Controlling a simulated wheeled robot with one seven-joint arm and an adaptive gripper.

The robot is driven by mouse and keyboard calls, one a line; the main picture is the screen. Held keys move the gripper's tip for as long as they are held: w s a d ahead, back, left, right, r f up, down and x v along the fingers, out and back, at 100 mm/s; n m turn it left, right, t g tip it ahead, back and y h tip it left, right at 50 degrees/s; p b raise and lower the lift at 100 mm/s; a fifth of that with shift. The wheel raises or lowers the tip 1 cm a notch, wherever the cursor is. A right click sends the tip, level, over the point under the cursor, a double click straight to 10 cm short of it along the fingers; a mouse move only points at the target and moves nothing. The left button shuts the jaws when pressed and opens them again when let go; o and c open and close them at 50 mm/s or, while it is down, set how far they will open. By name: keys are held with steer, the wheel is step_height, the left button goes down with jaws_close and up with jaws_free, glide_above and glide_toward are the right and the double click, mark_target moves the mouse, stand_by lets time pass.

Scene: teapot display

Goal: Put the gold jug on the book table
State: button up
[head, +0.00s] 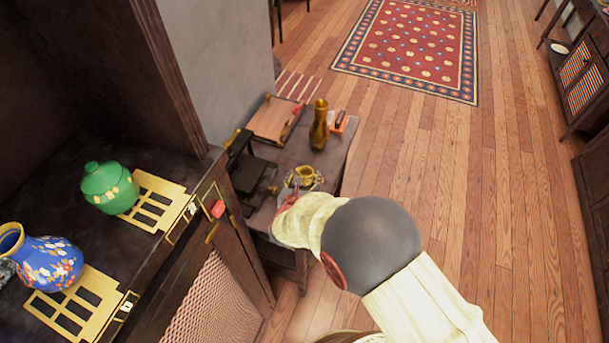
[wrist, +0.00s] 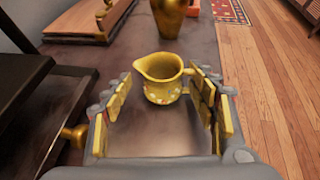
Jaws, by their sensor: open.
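The gold jug (wrist: 163,82) is a small yellow-gold pitcher with a pale pattern. Its spout points left and its handle right in the wrist view. It stands upright on the dark table (wrist: 150,142) and shows small in the head view (head: 305,174). My gripper (wrist: 165,95) is open, with a finger on each side of the jug. The left finger is clear of it; the right finger is close to the handle, and I cannot tell if they touch. Most of my gripper is hidden by my arm in the head view.
A taller gold vase (head: 319,126) stands beyond the jug. A brown book-like board (head: 274,118) and a black stand (head: 246,165) are to the left. A cabinet top holds a green jar (head: 108,187) and a blue vase (head: 48,264). Wooden floor lies open to the right.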

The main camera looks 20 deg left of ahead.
steer(key=p+v, duration=0.2)
steer(key=v, duration=0.8)
steer(key=shift+s+r, duration=0.25)
steer(key=w+d+r+n+g+y, duration=0.1)
steer(key=w+r+n+y, duration=0.15)
steer(key=r+n, duration=0.35)
steer(key=w+d+r+n+g+y, duration=0.1)
steer(key=w+r+n, duration=0.2)
steer(key=r, duration=0.4)
steer(key=s+d+r+n+g, duration=0.1)
steer(key=d+r+n+g, duration=0.1)
steer(key=d+r+n, duration=0.7)
steer(key=s+d+r+n+g+h, duration=0.1)
steer(key=s+d+r+n+h, duration=0.1)
steer(key=s+d+n, duration=0.6)
steer(key=s+d+r+n+g+h, duration=0.2)
steer(key=s+d+n, duration=0.6)
steer(key=s+d, duration=0.5)
steer(key=d+r+h, duration=0.1)
steer(key=d+r, duration=0.1)
steer(key=d, duration=0.2)
steer(key=shift+s+d+r+n, duration=0.15)
steer(key=shift+d+r+n, duration=0.05)
steer(key=shift+r+n, duration=0.2)
